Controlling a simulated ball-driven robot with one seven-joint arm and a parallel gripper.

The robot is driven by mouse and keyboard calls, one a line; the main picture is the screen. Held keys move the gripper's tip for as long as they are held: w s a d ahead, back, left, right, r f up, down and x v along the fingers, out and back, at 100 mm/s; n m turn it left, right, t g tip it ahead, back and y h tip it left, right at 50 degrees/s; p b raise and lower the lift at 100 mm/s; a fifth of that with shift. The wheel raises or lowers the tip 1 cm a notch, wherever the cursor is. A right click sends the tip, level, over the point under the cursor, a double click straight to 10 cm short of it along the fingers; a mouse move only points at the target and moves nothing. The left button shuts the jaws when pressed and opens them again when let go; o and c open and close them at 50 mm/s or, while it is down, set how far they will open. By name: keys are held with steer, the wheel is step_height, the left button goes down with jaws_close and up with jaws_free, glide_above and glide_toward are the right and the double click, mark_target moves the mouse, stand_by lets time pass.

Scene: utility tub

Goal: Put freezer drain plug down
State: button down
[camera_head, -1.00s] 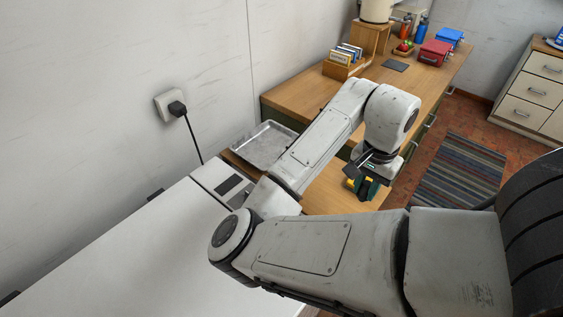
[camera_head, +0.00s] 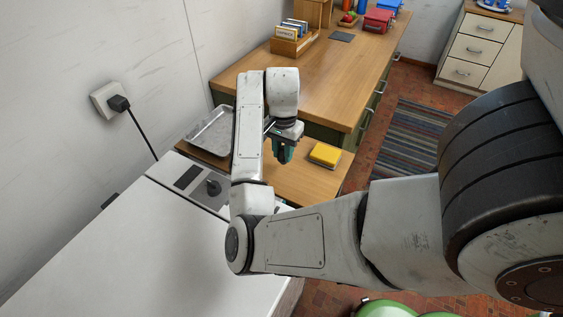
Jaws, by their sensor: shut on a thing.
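My gripper (camera_head: 284,153) is above the lower wooden worktop (camera_head: 297,183), left of a yellow sponge-like block. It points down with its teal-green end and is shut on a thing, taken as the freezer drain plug. The plug is too small and too hidden by the fingers and wrist to make out its shape. I cannot tell how high the gripper is above the worktop. The white freezer (camera_head: 130,250) fills the lower left, with a dark panel and a black knob (camera_head: 213,188) on its far end.
The yellow block (camera_head: 325,155) lies at the worktop's right. A metal tray (camera_head: 212,132) is at its left. A higher wooden desk (camera_head: 320,85) with a card box (camera_head: 292,38) stands behind. A black plug (camera_head: 118,103) with a cord is in the wall socket. A striped rug (camera_head: 405,145) lies right.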

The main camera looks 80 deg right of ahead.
mark_target(282, 159)
step_height(282, 159, down, 3)
steer(key=shift+w+d+r+b, duration=0.1)
steer(key=shift+w+d+b, duration=0.05)
steer(key=shift+b, duration=0.55)
steer(key=shift+f+p, duration=0.35)
steer(key=shift+f, duration=0.05)
steer(key=shift+f, duration=0.1)
steer(key=shift+f, duration=0.1)
steer(key=c, duration=0.9)
jaws_free()
step_height(282, 159, up, 12)
steer(key=p, duration=0.3)
steer(key=shift+r+p, duration=0.2)
steer(key=shift+p, duration=0.1)
